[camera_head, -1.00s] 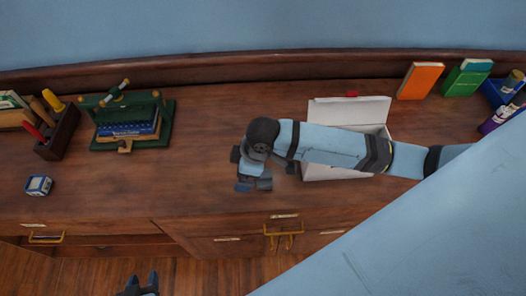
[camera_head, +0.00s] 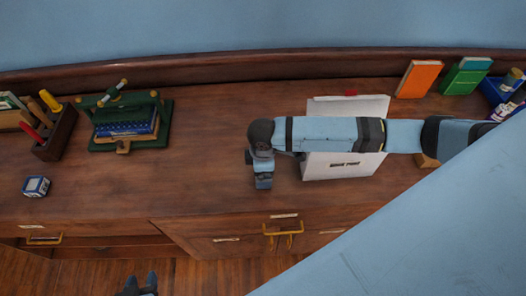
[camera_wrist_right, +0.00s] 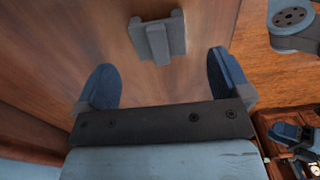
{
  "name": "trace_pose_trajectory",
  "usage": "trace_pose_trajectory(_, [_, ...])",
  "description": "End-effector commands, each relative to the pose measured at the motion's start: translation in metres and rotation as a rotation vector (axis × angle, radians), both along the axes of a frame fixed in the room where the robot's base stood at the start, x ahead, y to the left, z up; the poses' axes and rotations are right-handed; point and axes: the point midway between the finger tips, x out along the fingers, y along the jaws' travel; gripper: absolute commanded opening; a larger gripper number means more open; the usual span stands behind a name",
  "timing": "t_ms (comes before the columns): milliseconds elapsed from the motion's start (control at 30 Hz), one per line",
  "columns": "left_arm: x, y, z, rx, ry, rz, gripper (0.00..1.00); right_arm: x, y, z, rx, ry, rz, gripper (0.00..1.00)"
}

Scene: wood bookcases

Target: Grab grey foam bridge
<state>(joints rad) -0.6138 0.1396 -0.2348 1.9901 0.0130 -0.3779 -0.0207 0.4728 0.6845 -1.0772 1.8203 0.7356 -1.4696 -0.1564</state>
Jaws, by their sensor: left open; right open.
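The grey foam bridge (camera_wrist_right: 158,38) shows in the right wrist view as a small grey block with raised sides, on the brown wood top. My right gripper (camera_wrist_right: 160,62) is open, its two blue fingers spread to either side of the bridge's near end. The bridge lies just beyond or between the fingertips; I see no contact. In the head view my right arm reaches in from the right, its gripper (camera_head: 262,173) over the desk's middle; I cannot pick out the bridge there. My left gripper (camera_head: 142,280) is open and empty at the bottom edge, below the desk front.
A white box (camera_head: 345,168) stands partly under my right arm. An orange book (camera_head: 420,79), a green book (camera_head: 466,77) and a blue bin (camera_head: 497,92) are at right. A green stand (camera_head: 163,128), a tool holder (camera_head: 56,136) and a cube (camera_head: 36,187) are at left. The desk's centre left is clear.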

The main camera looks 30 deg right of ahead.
Motion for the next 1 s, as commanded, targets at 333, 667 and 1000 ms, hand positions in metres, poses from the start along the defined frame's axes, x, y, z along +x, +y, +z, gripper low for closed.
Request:
trace_pose_trajectory(333, [0.0,0.0,0.007,-0.001,-0.003,0.0,0.43,0.0,-0.001,-0.046,0.0,0.001,0.0,0.96])
trace_pose_trajectory(667, [0.001,0.0,0.008,-0.001,-0.004,0.0,0.43,0.0,-0.001,-0.049,-0.001,0.0,0.001,0.82])
trace_pose_trajectory(1000, [0.001,0.0,0.008,-0.001,-0.004,0.0,0.43,0.0,-0.001,-0.049,0.0,0.0,0.001,0.43])
